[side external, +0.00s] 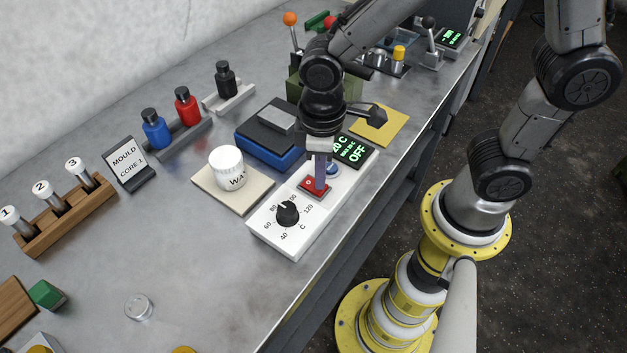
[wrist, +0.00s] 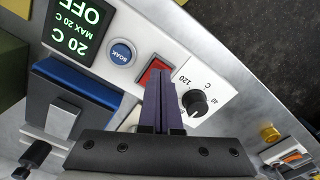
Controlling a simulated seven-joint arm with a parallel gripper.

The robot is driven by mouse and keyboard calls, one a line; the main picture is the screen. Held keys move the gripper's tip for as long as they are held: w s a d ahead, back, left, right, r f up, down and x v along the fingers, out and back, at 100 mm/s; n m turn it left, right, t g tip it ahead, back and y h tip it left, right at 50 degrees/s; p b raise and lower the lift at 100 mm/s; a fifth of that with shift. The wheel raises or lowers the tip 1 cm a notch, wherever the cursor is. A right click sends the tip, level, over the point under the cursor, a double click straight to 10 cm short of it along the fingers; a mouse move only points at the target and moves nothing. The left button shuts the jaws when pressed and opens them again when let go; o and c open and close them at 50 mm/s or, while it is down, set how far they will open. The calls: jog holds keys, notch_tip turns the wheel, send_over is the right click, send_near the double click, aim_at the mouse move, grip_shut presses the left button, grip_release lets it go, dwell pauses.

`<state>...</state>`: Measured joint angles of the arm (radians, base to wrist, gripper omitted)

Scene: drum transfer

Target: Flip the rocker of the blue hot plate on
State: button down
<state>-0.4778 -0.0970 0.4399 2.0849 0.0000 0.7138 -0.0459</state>
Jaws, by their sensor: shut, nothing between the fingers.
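The blue hot plate (side external: 249,147) has a dark top and stands behind a white control panel (side external: 265,235). The panel carries a red rocker (side external: 306,185), a black dial (side external: 287,213), a blue SOAK button (wrist: 122,54) and a display (side external: 352,150) reading 20 C and OFF. My gripper (side external: 321,187) is shut and empty, pointing down at the rocker. In the wrist view the fingertips (wrist: 159,76) overlap the near part of the red rocker (wrist: 154,70). I cannot tell whether they touch it. The fingers hide part of the rocker.
A white tub (side external: 228,168) stands on a beige pad (side external: 207,190) left of the panel. Blue, red and black bottles (side external: 187,106) stand behind. A yellow pad (side external: 385,127) lies to the right. The table's front edge runs close along the panel.

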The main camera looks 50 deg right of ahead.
jog(key=shift+f, duration=0.55)
jog(key=shift+r, duration=3.55)
jog(key=shift+w+d, duration=0.1)
jog(key=shift+d, duration=0.05)
jog(key=s+d+r+m+t, duration=0.2)
jog(key=d+r+m+t, duration=0.1)
jog(key=d+r, duration=0.5)
jog(key=s+d+m+t, duration=0.2)
jog(key=s+d+m, duration=0.1)
jog(key=s, duration=0.4)
jog(key=shift+d+r+t, duration=0.2)
jog(key=shift+d+t, duration=0.1)
jog(key=shift+d, duration=0.55)
